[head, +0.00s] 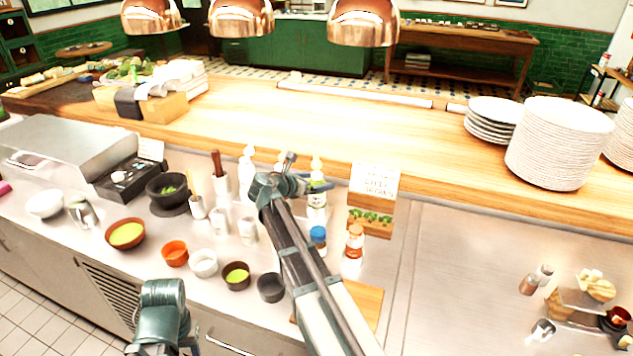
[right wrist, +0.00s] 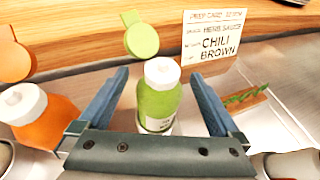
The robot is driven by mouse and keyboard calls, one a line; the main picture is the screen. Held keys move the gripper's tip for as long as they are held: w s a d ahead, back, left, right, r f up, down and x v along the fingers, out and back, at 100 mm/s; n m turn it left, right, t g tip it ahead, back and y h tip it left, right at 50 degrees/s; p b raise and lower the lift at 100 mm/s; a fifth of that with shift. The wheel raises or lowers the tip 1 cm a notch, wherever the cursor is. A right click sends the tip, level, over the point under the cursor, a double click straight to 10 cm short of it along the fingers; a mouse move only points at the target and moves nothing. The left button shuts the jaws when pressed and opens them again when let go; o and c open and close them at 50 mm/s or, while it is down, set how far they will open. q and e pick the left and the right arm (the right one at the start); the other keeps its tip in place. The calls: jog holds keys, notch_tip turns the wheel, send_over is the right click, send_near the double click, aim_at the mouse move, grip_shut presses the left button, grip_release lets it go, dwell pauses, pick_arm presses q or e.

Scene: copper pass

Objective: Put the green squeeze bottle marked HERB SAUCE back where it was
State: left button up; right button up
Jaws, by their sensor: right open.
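The green squeeze bottle (right wrist: 160,98) with a white cap stands between the spread fingers of my right gripper (right wrist: 172,95) in the right wrist view. A pale label shows low on its front, too small to read. Both fingers look apart from the bottle, and the gripper is open. In the head view the bottle (head: 317,201) stands near the back of the steel counter, partly covered by my right gripper (head: 302,180). A round green marker (right wrist: 141,40) is on the wooden ledge face behind the bottle.
An orange bottle (right wrist: 45,116) stands left of the green one. A prep card (right wrist: 214,40) naming HERB SAUCE and CHILI BROWN stands behind right. An orange-and-white shaker (head: 354,244) and a blue-capped one (head: 318,238) stand nearer. Small bowls fill the left; steel to the right is clearer.

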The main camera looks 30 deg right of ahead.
pick_arm(q)
notch_tip(320, 180, up, 5)
jog(key=p, duration=0.4)
jog(key=shift+r, duration=0.15)
pick_arm(e)
jog(key=v, duration=1.2)
jog(key=shift+r, duration=0.35)
